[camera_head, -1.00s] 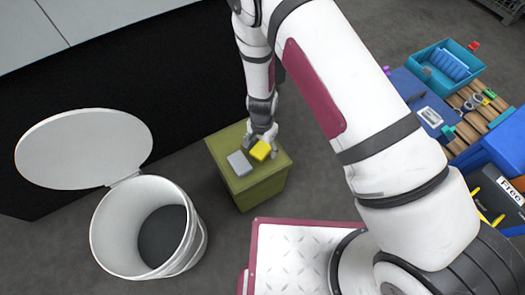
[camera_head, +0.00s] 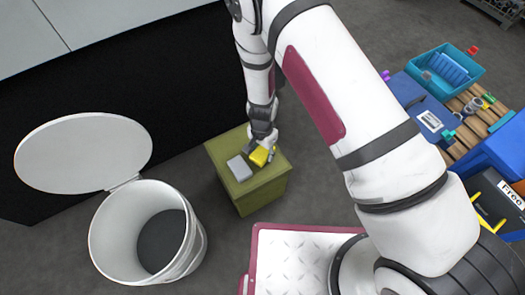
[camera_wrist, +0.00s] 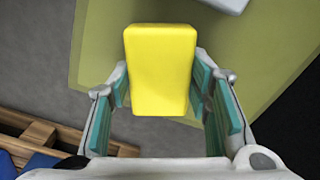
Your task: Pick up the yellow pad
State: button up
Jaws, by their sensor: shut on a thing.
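The yellow pad (camera_head: 260,156) is at the right side of the olive-green box's top (camera_head: 242,201), beside a grey pad (camera_head: 239,168). My gripper (camera_head: 265,150) reaches down from above and is shut on the yellow pad. In the wrist view, the yellow pad (camera_wrist: 160,65) lies between the two teal-lined fingers of my gripper (camera_wrist: 162,88). I cannot tell whether the pad still touches the box. The fingers hide part of it in the head view.
A white bin (camera_head: 148,238) with its round lid open (camera_head: 83,151) stands left of the box. At the right are a teal tray (camera_head: 445,68), a blue case (camera_head: 425,112) and a wooden pallet (camera_head: 470,125).

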aim_at(262, 151)
jog(key=shift+r, duration=0.5)
notch_tip(262, 151, up, 2)
jog(key=shift+r+p, duration=0.1)
jog(key=shift+p, duration=0.7)
jog(key=s+d+r+p, duration=0.1)
jog(key=s+d+p, duration=0.1)
jog(key=s+d, duration=0.7)
jog(key=d, duration=0.3)
jog(key=shift+s+d+r+p, duration=0.15)
jog(key=shift+s+d+p, duration=0.15)
jog(key=shift+d+p, duration=0.1)
